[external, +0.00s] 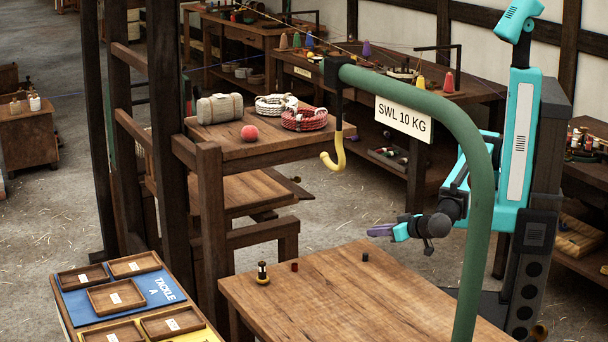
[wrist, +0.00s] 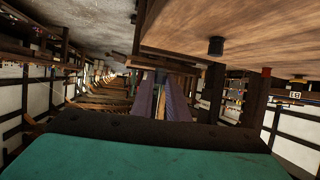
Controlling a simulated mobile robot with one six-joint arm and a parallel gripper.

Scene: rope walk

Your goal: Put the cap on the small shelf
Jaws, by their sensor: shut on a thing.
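My gripper (external: 380,230) is at the right, above the far right edge of the wooden table (external: 330,300), its purple jaws pointing left. In the wrist view the ridged purple jaws (wrist: 166,100) run close together. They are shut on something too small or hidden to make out. I cannot tell for sure which thing is the cap. A small black cylinder (external: 365,257) stands on the table, apart from my gripper; it also shows in the wrist view (wrist: 216,46). A wooden shelf (external: 225,148) at the left of the hook may be the small shelf.
A dark red cylinder (external: 295,267) and a yellow-and-black piece (external: 263,276) stand on the table. A red ball (external: 249,133), a canvas roll (external: 218,109) and rope coils (external: 305,119) lie on the wooden shelf. A green post (external: 480,200) carries a yellow hook (external: 334,160). Trays (external: 115,296) stand front left.

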